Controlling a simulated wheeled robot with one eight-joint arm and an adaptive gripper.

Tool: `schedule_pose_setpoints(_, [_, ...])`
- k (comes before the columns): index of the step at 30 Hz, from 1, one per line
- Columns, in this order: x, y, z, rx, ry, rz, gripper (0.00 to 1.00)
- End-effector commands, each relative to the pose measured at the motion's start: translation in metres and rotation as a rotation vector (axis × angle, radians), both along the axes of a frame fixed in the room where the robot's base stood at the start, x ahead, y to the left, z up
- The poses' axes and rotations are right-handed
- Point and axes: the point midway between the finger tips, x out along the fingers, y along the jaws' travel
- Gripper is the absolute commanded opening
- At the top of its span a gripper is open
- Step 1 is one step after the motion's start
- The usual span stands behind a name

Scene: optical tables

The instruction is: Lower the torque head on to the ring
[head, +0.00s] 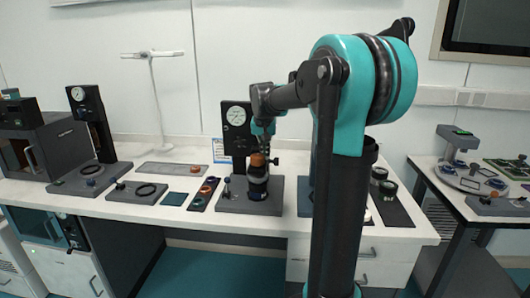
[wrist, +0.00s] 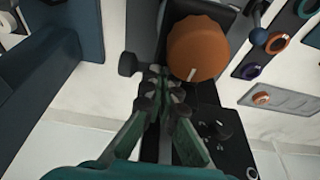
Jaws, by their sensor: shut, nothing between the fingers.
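A dark station with a round dial (head: 236,116) stands on the middle of the white bench. In front of its post is a black cylindrical body (head: 258,186) with an orange cap (head: 257,160), which I take for the torque head. In the wrist view the orange cap (wrist: 197,48) is large, with a pale mark on its edge. My gripper (wrist: 165,92) is shut and empty, its fingertips beside the cap. In the head view my gripper (head: 262,140) is just above the cap. I cannot make out a ring under the body.
A strip with coloured rings (head: 204,193) lies left of the station. A small lever with a blue ball (wrist: 258,37) rises beside the cap. Jars (head: 388,189) stand to the right, partly behind my arm.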

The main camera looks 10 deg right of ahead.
Motion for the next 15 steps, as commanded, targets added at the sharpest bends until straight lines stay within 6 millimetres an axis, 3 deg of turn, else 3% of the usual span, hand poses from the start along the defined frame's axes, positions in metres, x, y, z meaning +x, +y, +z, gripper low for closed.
schedule_pose_setpoints(15, [0.0, 0.0, -0.024, 0.0, 0.001, 0.0, 0.0])
